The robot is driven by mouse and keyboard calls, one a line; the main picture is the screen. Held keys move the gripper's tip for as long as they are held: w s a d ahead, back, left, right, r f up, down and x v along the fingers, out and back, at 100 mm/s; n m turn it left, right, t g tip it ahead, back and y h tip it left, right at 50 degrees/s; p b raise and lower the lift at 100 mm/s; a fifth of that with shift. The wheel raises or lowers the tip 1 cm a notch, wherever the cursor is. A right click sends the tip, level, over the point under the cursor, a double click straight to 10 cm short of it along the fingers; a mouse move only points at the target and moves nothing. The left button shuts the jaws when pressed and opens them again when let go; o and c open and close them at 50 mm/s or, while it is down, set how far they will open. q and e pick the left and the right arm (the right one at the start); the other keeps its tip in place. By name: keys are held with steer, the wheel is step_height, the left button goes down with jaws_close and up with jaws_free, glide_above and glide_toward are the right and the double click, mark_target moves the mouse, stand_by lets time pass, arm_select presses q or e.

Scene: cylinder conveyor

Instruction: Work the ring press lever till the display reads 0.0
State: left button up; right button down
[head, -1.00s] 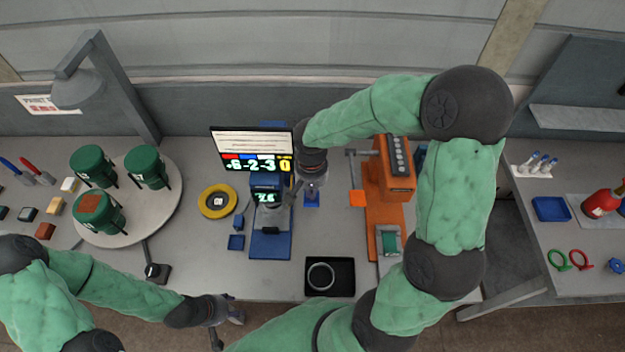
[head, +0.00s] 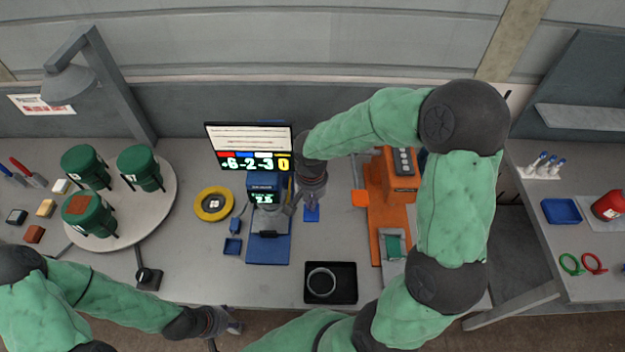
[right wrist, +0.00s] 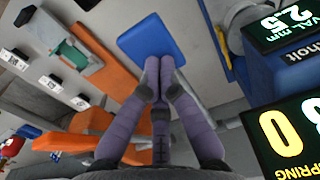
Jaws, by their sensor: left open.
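The blue press (head: 268,247) stands on the middle of the bench. Its small display (head: 264,198) also shows in the right wrist view (right wrist: 291,22), where it reads about 2.5 mm. The lever itself is not clearly visible behind my right gripper. My left gripper (head: 234,327) is open and empty at the bench's front edge.
A monitor (head: 249,147) stands behind the press. An orange machine (head: 398,180) is to the right, a black tray (head: 345,297) with a ring in front. A yellow ring (head: 213,204) and a turntable (head: 160,205) with green canisters are to the left.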

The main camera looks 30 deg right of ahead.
steer(key=shift+f+b, duration=1.85)
steer(key=shift+f, duration=0.35)
step_height(320, 180, up, 16)
steer(key=p, duration=1)
steer(key=shift+f, duration=0.2)
